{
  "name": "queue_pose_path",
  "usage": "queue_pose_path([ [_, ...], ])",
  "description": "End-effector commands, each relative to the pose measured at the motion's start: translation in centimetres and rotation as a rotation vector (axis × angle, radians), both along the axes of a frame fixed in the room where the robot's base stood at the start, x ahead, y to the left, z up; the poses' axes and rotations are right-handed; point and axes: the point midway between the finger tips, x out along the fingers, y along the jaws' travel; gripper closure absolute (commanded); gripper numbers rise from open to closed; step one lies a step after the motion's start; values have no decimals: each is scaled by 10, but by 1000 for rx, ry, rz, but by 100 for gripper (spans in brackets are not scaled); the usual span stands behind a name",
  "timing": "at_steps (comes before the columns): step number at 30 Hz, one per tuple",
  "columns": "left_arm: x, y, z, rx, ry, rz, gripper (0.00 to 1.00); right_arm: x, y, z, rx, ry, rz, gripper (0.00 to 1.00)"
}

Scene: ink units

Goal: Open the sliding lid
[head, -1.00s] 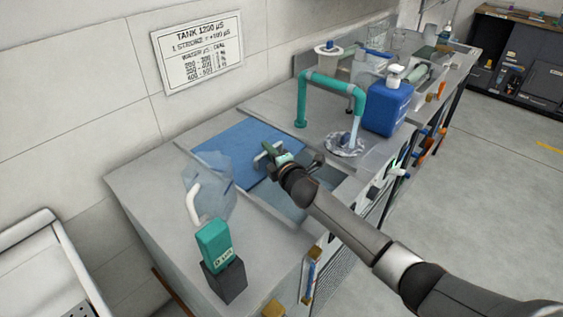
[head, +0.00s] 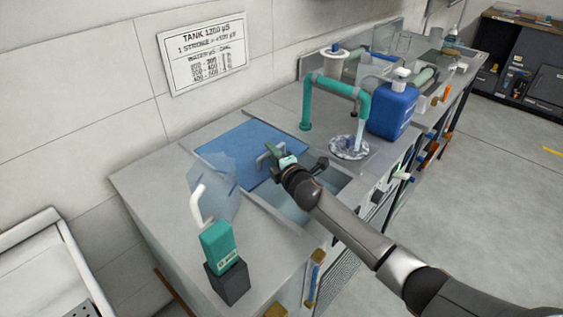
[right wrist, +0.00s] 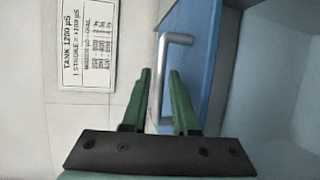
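The sliding lid (head: 236,152) is a flat blue panel in the counter, with a silver bar handle (head: 264,157). A strip of the tank opening (head: 290,208) shows uncovered along its near side. My right gripper (head: 283,158) is at the handle. In the right wrist view the green fingers of my right gripper (right wrist: 160,78) stand apart, with the handle's bar (right wrist: 158,85) between them and gaps seen on both sides. The lid's blue face (right wrist: 200,60) lies behind the handle. My left gripper is not in view.
A teal faucet (head: 335,88) and a blue pump bottle (head: 391,108) stand to the right of the lid. A clear jug (head: 215,180) and a teal device on a dark block (head: 228,280) stand to the left. A wall sign (head: 204,54) hangs behind.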

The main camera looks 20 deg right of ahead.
Motion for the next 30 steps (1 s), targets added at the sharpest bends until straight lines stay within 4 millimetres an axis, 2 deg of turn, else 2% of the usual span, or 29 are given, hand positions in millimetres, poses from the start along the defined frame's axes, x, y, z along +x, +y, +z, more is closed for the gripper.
queue_pose_path([
  [4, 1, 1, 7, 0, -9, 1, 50, -18, -3, 4, 0, 2, 1, 73],
  [18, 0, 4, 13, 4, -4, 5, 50, -93, -12, 17, 0, 1, 0, 73],
  [24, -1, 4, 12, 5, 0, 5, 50, -111, -15, 20, 0, 1, 0, 73],
  [30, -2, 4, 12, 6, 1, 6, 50, -116, -15, 21, 1, 1, 0, 73],
])
